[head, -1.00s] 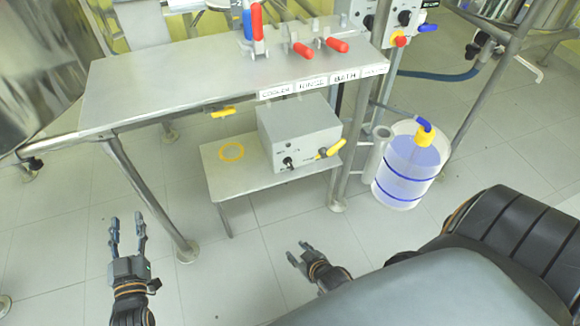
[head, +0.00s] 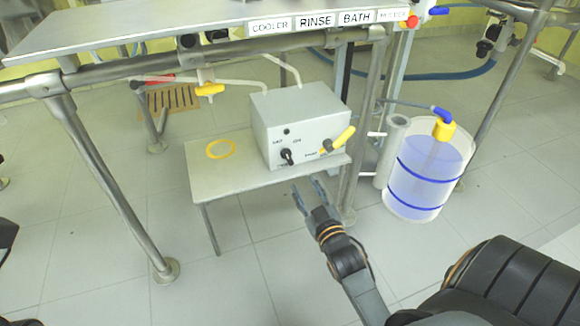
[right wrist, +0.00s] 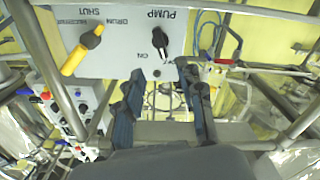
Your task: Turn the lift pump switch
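The lift pump box (head: 300,125) is a grey box on a low metal shelf. Its black switch (head: 287,156) is on the front face, with a yellow-handled valve (head: 338,140) to its right. In the right wrist view the switch (right wrist: 160,42) sits under the word PUMP, with ON beside it, and the yellow handle (right wrist: 82,50) is by DRUM SHUT. My right gripper (head: 306,190) is open and empty, just below and in front of the box. Its fingers (right wrist: 160,100) are apart, and the switch lies beyond them, untouched. My left gripper is out of the head view.
The low shelf (head: 215,185) carries a yellow ring (head: 221,149). A clear drum with blue bands (head: 425,175) stands right of the box. A table leg (head: 110,195) and a post (head: 362,130) flank the shelf.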

